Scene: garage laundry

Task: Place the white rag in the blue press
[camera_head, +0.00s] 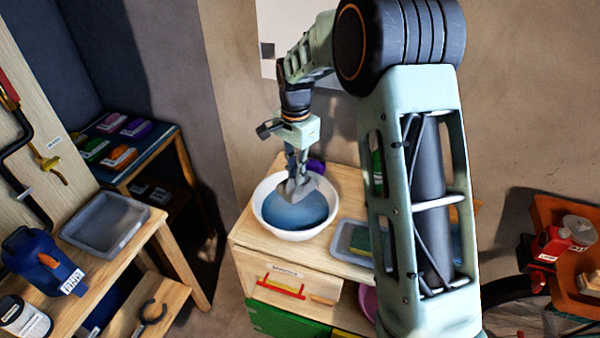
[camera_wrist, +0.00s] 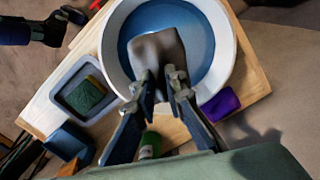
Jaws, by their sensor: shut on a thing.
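My gripper (camera_head: 296,180) points down over a white bowl (camera_head: 262,222) of blue liquid (camera_head: 300,212). It is shut on a rag (camera_head: 294,192) that looks grey rather than white. In the wrist view the rag (camera_wrist: 157,50) hangs from the fingertips (camera_wrist: 163,82) over the bowl (camera_wrist: 112,50). I cannot tell whether its lower edge touches the liquid. A blue device with an orange part (camera_head: 42,262) and a white label stands on the left bench. It may be the press, but the label is too small to read.
The bowl stands on a wooden cabinet (camera_head: 245,238). Beside it are a tray with a green-and-yellow sponge (camera_wrist: 88,93) and a purple item (camera_wrist: 219,104). An empty grey tray (camera_head: 105,222) is on the left bench. A gap separates bench and cabinet.

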